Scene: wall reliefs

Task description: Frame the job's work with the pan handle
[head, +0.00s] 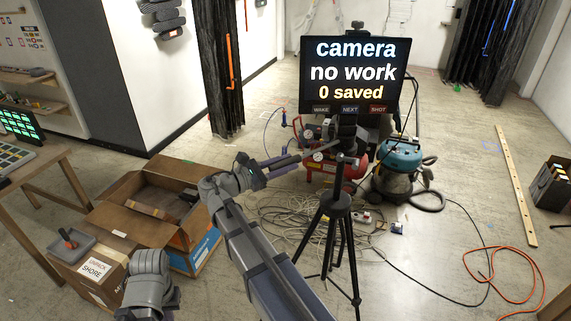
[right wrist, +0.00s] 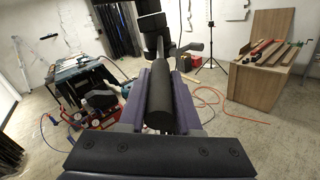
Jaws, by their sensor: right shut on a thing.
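The camera's screen (head: 354,60) stands on a black tripod (head: 336,206) in the head view. It reads "camera no work" and "0 saved", with WAKE, NEXT and SHOT buttons along its bottom. The pan handle (right wrist: 160,98) is a black round grip, seen between two purple fingers in the right wrist view. My right gripper (head: 292,158) is shut on this handle, left of the tripod head. The handle's far end is hidden behind the tripod head parts.
A red compressor (head: 322,172) and a teal vacuum (head: 400,160) stand behind the tripod, with loose cables (head: 285,215) on the floor. An open cardboard box (head: 150,205) is at left. An orange hose (head: 500,278) lies at right. A wooden bench (right wrist: 258,82) shows in the right wrist view.

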